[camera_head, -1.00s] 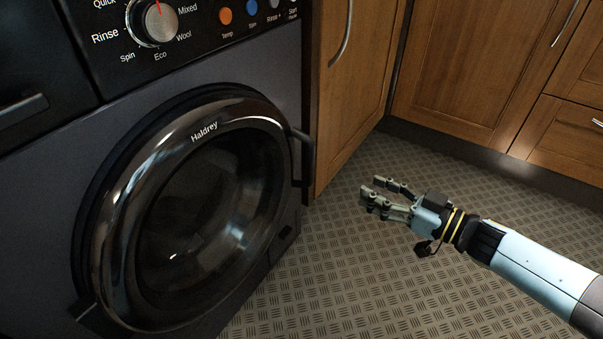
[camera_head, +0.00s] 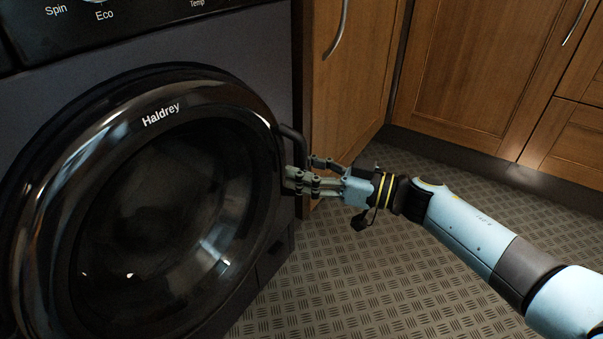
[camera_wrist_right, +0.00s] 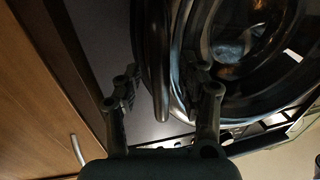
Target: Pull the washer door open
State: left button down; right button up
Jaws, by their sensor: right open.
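The washer door (camera_head: 62,165) is a round, glossy black ring marked "Haldrey" around dark glass, and it looks shut against the dark washer front. Its handle (camera_head: 300,145) is a dark bar on the door's right edge. My right gripper (camera_head: 303,173) is open at the handle, reaching in from the right. In the right wrist view the handle (camera_wrist_right: 158,65) runs between the two spread sides of the gripper (camera_wrist_right: 160,90), with a gap visible on the left side. The gripper hides the handle's lower part in the head view. My left gripper is not in view.
Wooden cabinets (camera_head: 480,70) stand behind and to the right, one panel (camera_head: 355,90) close beside the washer. The washer's control panel (camera_head: 130,20) runs along the top left. The patterned metal floor (camera_head: 350,285) is clear in front.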

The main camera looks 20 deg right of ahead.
jog(key=shift+w+a, duration=0.2)
jog(key=shift+a, duration=0.1)
jog(key=shift+c, duration=0.5)
grip_shut()
